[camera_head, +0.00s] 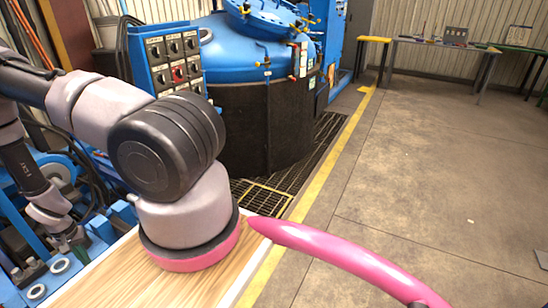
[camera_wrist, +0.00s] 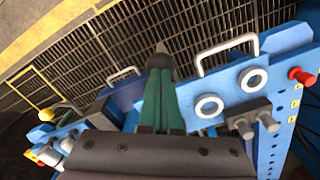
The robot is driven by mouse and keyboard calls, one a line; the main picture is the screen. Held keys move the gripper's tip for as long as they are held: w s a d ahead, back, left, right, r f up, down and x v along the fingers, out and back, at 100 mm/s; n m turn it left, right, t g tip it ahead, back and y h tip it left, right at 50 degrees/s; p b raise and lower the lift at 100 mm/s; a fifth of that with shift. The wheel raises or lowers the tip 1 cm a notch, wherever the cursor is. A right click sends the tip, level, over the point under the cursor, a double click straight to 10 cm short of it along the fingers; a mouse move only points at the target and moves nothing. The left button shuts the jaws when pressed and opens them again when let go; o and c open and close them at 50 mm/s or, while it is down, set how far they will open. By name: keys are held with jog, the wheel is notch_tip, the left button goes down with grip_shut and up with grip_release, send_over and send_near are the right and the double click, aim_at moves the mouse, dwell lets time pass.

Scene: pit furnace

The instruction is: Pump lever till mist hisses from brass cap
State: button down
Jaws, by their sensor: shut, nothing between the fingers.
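My gripper (camera_head: 78,243) is low at the left in the head view, over blue machinery. In the wrist view my gripper (camera_wrist: 160,76) shows two green fingers shut together with nothing between them. A dark tapered piece with a pale tip (camera_wrist: 161,58) stands just beyond the fingertips; I cannot tell whether they touch it. A blue machine block (camera_wrist: 228,93) carries white rings (camera_wrist: 209,106), a bent pale handle (camera_wrist: 228,50) and a red knob (camera_wrist: 302,76). I cannot tell which part is the lever. No brass cap can be made out, and no mist is visible.
A button panel (camera_head: 172,50) stands behind my arm. A large blue and black furnace vessel (camera_head: 265,110) stands on floor grating (camera_head: 318,150). A yellow floor line (camera_head: 335,155) runs beside it. Open concrete floor (camera_head: 440,160) lies to the right, with benches (camera_head: 440,42) at the back.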

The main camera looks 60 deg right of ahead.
notch_tip(320, 180, down, 11)
jog(key=s, duration=0.3)
jog(key=w+r, duration=0.1)
jog(key=r, duration=0.2)
jog(key=w+r, duration=0.1)
jog(key=r, duration=0.3)
jog(key=w+r, duration=0.1)
jog(key=r, duration=0.3)
jog(key=shift+r, duration=0.1)
notch_tip(320, 180, down, 11)
jog(key=s, duration=0.3)
jog(key=w+r, duration=0.1)
jog(key=r, duration=0.2)
jog(key=w+r, duration=0.1)
jog(key=r, duration=0.7)
jog(key=shift+w, duration=0.4)
